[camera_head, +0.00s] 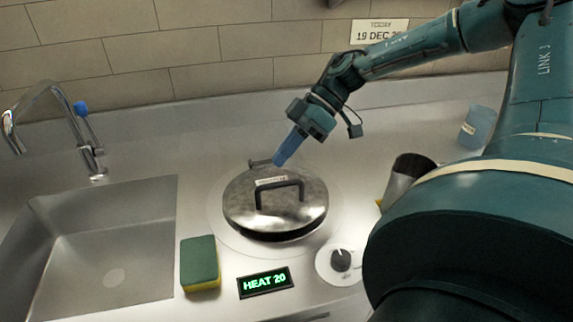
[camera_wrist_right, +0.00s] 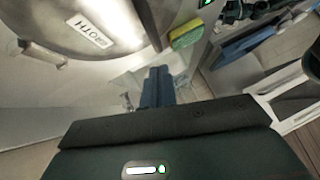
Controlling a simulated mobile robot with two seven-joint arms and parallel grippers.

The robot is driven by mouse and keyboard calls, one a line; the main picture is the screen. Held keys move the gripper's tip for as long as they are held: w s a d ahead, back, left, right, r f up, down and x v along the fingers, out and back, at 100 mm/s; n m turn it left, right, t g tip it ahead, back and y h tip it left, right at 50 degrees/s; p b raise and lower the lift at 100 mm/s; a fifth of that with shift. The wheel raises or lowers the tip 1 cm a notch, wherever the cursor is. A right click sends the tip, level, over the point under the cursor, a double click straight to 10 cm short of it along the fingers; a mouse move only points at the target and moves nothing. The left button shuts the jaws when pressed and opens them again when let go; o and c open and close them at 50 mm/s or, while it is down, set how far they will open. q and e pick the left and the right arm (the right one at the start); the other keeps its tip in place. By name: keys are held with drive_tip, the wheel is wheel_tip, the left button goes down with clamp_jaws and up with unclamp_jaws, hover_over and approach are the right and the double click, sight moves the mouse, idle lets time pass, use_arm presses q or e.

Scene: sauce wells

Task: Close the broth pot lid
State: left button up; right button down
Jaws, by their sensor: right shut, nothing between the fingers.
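The broth pot lid (camera_head: 235,200) is a round grey metal disc with a dark arched handle (camera_head: 280,185) and a small label. It lies over the pot in the counter, nearly flat, with a dark band (camera_head: 270,236) under its front edge. I cannot tell whether it is fully seated. A hinge-like bracket (camera_head: 260,162) shows at its back edge. My right gripper (camera_head: 281,158) is shut and empty, its blue fingers pointing down at the lid's back edge; contact is unclear. In the right wrist view the fingers (camera_wrist_right: 157,75) are together near the labelled lid (camera_wrist_right: 90,15). My left gripper is not in view.
A sink (camera_head: 100,240) with a tap (camera_head: 80,125) is at the left. A green and yellow sponge (camera_head: 200,262), a HEAT 20 display (camera_head: 265,282) and a knob (camera_head: 340,260) are in front. A metal cup (camera_head: 408,172) and a blue container (camera_head: 477,127) stand right.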

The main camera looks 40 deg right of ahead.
sight(290, 182)
drive_tip(key=shift+s+a+f, duration=0.1)
drive_tip(key=shift+s+f, duration=0.15)
drive_tip(key=shift+f, duration=0.45)
drive_tip(key=shift+s+f, duration=0.2)
drive_tip(key=shift+f, duration=0.5)
drive_tip(key=shift+s+a+f, duration=0.15)
drive_tip(key=shift+s+f, duration=0.2)
drive_tip(key=shift+f, duration=0.25)
drive_tip(key=shift+s+a+f, duration=0.15)
drive_tip(key=shift+s+f, duration=0.15)
drive_tip(key=shift+f, duration=0.3)
drive_tip(key=shift+r, duration=0.1)
drive_tip(key=v, duration=1.3)
drive_tip(key=shift+w+r, duration=0.15)
drive_tip(key=shift+r, duration=0.1)
